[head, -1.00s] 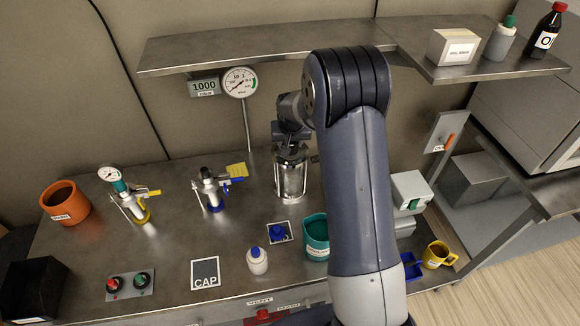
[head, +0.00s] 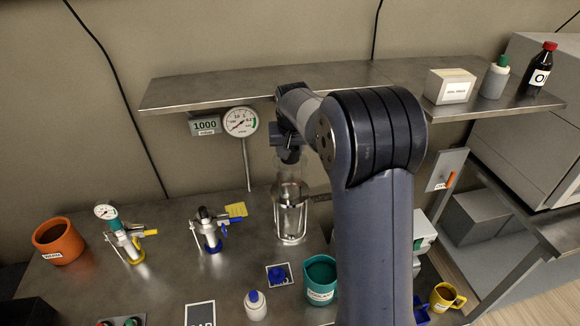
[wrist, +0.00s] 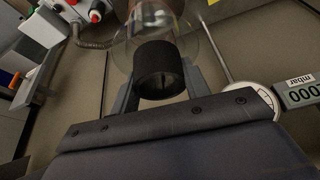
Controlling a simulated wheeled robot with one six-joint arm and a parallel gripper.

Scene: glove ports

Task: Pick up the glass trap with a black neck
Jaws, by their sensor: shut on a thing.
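The glass trap (head: 289,172) is a clear vessel, upright below my gripper (head: 290,150) in the head view. Its black neck (wrist: 158,72) shows between the two fingers (wrist: 160,88) in the wrist view, with the clear glass body (wrist: 155,28) beyond it. My gripper is shut on the neck.
The shelf (head: 225,88) runs behind my gripper. A round gauge (head: 241,122) on a post stands to the left. A teal mug (head: 320,277), a white bottle (head: 256,304) and a blue-collared valve (head: 209,230) stand nearby.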

